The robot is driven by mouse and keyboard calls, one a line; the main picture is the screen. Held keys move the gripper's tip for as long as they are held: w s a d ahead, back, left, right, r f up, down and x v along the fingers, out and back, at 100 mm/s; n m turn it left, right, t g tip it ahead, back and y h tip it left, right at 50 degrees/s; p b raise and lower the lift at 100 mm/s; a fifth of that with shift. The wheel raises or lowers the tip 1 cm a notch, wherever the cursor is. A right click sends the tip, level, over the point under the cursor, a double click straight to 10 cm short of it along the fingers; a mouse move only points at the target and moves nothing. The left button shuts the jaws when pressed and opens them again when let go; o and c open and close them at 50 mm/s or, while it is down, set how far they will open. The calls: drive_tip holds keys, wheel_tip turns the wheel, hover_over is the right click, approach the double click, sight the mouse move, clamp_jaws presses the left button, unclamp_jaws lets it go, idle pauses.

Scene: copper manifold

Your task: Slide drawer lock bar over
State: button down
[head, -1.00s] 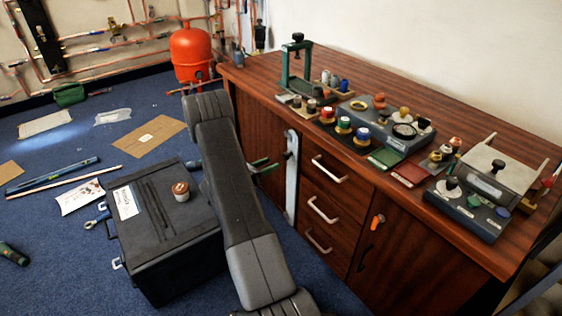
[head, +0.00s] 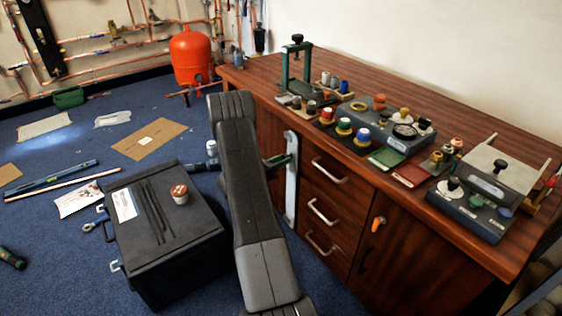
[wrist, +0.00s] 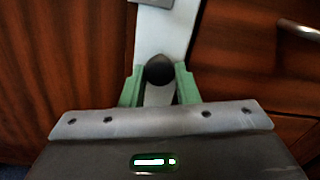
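The drawer lock bar (head: 291,192) is a pale grey upright strip on the bench front, just left of the drawers. It stands upright. In the wrist view the bar (wrist: 158,35) runs up the middle and carries a round dark knob (wrist: 159,70). My gripper (head: 279,160) has green fingers and is at the bar's upper part. In the wrist view the fingers of my gripper (wrist: 159,84) stand on either side of the knob, very close to it. I cannot tell whether they press on it. The bar's lower part is hidden in the wrist view.
Three drawers with pale handles (head: 324,212) are right of the bar. A cupboard door with an orange tag (head: 377,224) is further right. A black case (head: 165,240) stands on the floor left of my arm. Tools crowd the bench top (head: 450,120).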

drive_tip(key=s+d, duration=0.2)
drive_tip(key=s, duration=0.1)
drive_tip(key=shift+s+d, duration=0.1)
drive_tip(key=shift+d, duration=0.05)
drive_tip(key=shift+f, duration=0.1)
drive_tip(key=c, duration=1.1)
unclamp_jaws()
drive_tip(key=shift+s+d, duration=0.1)
drive_tip(key=p+v, duration=0.2)
drive_tip(key=v, duration=1.1)
drive_tip(key=shift+s+a+p, duration=0.2)
drive_tip(key=shift+a+p, duration=0.2)
